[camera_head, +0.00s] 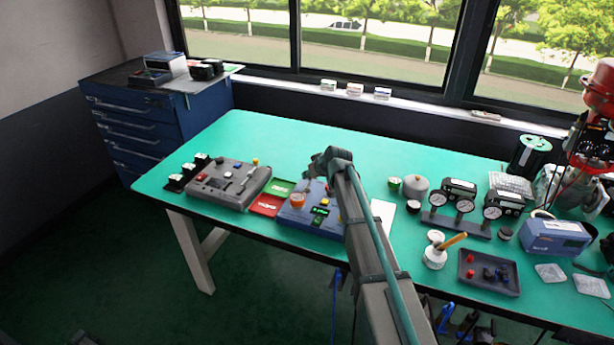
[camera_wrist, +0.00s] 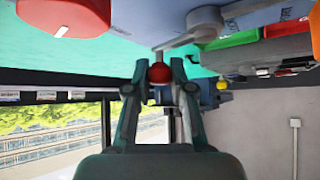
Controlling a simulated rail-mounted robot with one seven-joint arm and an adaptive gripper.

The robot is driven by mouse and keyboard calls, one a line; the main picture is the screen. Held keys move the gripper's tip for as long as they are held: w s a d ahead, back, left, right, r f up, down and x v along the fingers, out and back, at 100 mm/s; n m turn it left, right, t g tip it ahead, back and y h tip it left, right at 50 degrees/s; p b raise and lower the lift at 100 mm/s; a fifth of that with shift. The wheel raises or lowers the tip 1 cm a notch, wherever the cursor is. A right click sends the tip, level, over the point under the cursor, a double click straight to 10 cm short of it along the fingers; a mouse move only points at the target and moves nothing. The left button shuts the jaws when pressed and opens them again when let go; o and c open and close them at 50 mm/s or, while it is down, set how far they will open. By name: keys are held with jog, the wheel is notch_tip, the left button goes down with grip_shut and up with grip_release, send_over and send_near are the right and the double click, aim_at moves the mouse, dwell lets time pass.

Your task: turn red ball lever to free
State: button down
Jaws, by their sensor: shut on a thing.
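The red ball (camera_wrist: 159,72) of the lever sits between the two fingertips of my gripper (camera_wrist: 159,80) in the wrist view. My gripper is shut on it. The lever's grey metal arm (camera_wrist: 186,38) runs from the ball up and right to a round grey hub (camera_wrist: 205,20) on the panel. In the head view my gripper (camera_head: 322,165) is over the back of the blue control box (camera_head: 292,216) on the green table. The ball and lever cannot be made out there, with my gripper and arm over that area. Position labels by the hub are only partly readable.
A large red knob (camera_wrist: 65,15) stands left of the lever in the wrist view. Red and green trays (camera_head: 266,204) and a grey control box (camera_head: 228,184) lie left of the blue box. Gauges (camera_head: 450,200) stand to the right. The table's back left is clear.

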jog(key=shift+s+d+m+t+h, duration=0.1)
jog(key=shift+d+m+t+h, duration=0.15)
jog(key=shift+m, duration=0.2)
jog(key=shift+d+m+t+h, duration=0.1)
jog(key=shift+m+t+h, duration=0.05)
jog(key=shift+m+h, duration=0.25)
jog(key=c, duration=1)
grip_release()
jog(key=v, duration=1.2)
jog(key=shift+d, duration=0.1)
